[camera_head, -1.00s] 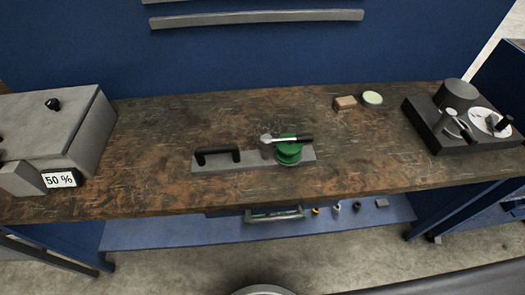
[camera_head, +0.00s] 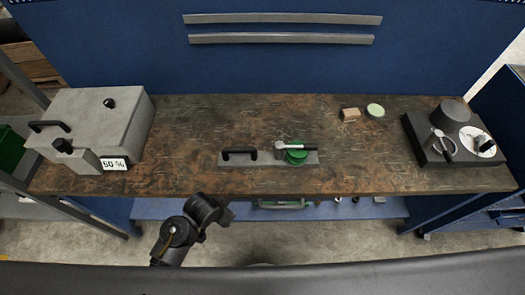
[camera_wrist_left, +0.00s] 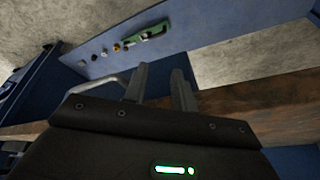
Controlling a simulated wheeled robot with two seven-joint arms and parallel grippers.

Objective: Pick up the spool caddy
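The spool caddy (camera_head: 237,163) lies on the workbench near its front edge. It is a flat grey bar with a black handle on the left and a green spool (camera_head: 296,156) on the right. A small grey tool with a black grip lies over the spool. My left gripper (camera_head: 226,213) is in front of the bench, below and left of the caddy, touching nothing visible. In the left wrist view its two fingers (camera_wrist_left: 160,70) stand apart with nothing between them. The caddy cannot be made out there. My right gripper is not in view.
A grey box (camera_head: 88,115) with a "50 %" display stands left on the workbench (camera_head: 190,130). A dark device (camera_head: 440,140) stands right. A brown block (camera_head: 350,114) and a round green-topped dish (camera_head: 375,110) lie at the back. A blue shelf (camera_head: 375,208) runs below. Bench around the caddy is clear.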

